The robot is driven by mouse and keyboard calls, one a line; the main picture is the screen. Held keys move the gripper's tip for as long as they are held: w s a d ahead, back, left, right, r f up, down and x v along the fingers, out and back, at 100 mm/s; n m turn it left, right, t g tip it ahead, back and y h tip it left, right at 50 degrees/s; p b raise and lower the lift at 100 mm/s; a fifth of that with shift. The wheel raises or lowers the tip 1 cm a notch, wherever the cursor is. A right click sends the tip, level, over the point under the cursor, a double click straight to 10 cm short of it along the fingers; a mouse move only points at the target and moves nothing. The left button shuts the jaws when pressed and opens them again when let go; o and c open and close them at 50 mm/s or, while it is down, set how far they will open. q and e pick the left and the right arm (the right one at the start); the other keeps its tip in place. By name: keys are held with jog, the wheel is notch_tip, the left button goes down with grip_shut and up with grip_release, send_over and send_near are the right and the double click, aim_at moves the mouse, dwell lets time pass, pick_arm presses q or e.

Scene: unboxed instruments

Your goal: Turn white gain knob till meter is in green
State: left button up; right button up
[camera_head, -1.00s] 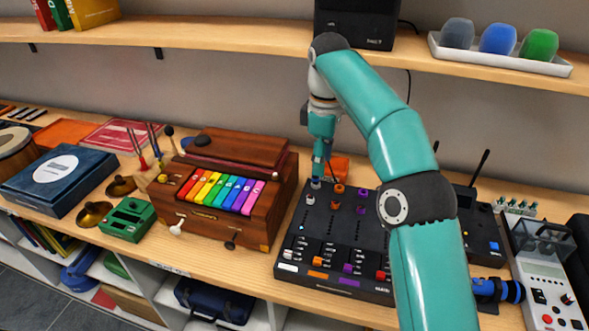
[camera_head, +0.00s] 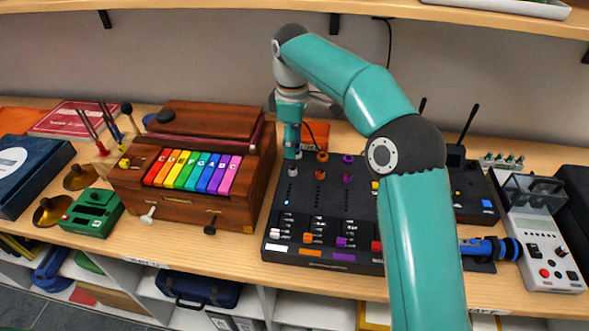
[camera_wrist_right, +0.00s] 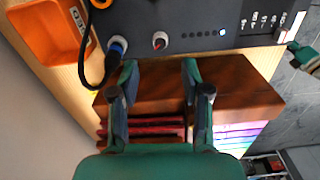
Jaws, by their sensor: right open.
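The black mixer (camera_head: 330,205) stands on the bench with rows of coloured knobs. A white knob (camera_head: 292,170) is at its upper left; it also shows in the right wrist view (camera_wrist_right: 160,41). My right gripper (camera_wrist_right: 160,88) is open and empty, its fingers pointing toward the white knob and apart from it. In the head view the right gripper (camera_head: 292,150) is near the mixer's back left corner. A row of small lights (camera_wrist_right: 206,33) has one lit pale blue.
A blue plug (camera_wrist_right: 117,46) with a black cable sits beside the white knob. An orange box (camera_wrist_right: 48,28) is behind the mixer. A wooden instrument with coloured keys (camera_head: 193,171) stands close on the left. A grey device (camera_head: 545,245) is at right.

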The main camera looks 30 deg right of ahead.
aim_at(293, 169)
notch_tip(293, 169, down, 8)
jog(key=shift+r, duration=0.15)
dwell(0.3)
grip_shut()
jog(key=shift+d, duration=0.1)
